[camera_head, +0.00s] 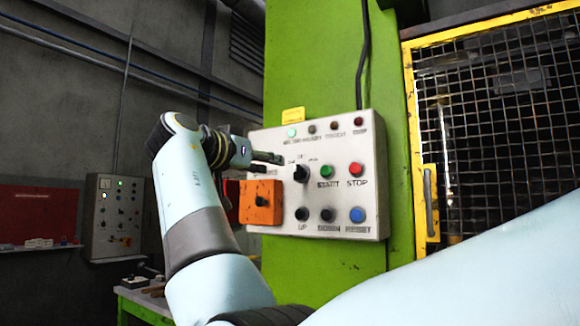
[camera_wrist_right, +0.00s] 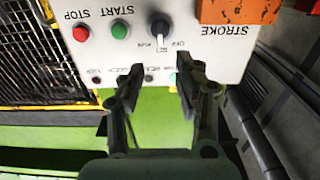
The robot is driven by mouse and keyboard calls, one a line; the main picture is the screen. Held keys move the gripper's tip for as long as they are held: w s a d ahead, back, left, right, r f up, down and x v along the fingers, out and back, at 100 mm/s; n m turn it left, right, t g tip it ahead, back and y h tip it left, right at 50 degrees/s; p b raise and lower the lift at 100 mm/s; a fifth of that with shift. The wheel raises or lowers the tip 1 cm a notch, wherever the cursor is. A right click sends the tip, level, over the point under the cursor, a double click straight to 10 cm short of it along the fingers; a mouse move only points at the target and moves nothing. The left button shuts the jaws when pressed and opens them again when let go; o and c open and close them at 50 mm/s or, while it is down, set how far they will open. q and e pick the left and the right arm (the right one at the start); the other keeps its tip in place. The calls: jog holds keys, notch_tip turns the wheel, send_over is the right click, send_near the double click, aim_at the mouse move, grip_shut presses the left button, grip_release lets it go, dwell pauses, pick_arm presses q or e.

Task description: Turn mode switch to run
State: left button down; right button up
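The mode switch is a black rotary knob (camera_head: 301,173) on the white control panel (camera_head: 350,150), below the row of lamps. It also shows in the right wrist view (camera_wrist_right: 159,25), where the panel appears upside down, with small labels including OFF and RUN by the knob. My right gripper (camera_head: 273,163) stands in front of the panel, just left of the knob in the head view. In the wrist view its two fingers (camera_wrist_right: 160,70) are apart and empty, with the knob beyond the gap between them. My left gripper is not in view.
An orange STROKE box (camera_head: 261,202) sticks out of the panel close to the gripper. A green START button (camera_head: 326,171) and red STOP button (camera_head: 355,169) sit right of the knob. A blue RESET button (camera_head: 357,215) is below. A yellow-framed mesh guard (camera_head: 500,110) stands right.

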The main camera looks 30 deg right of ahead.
aim_at(295, 168)
jog(key=p+x, duration=0.2)
jog(key=x, duration=0.8)
jog(key=shift+a, duration=0.1)
jog(key=shift+c, duration=0.4)
grip_shut()
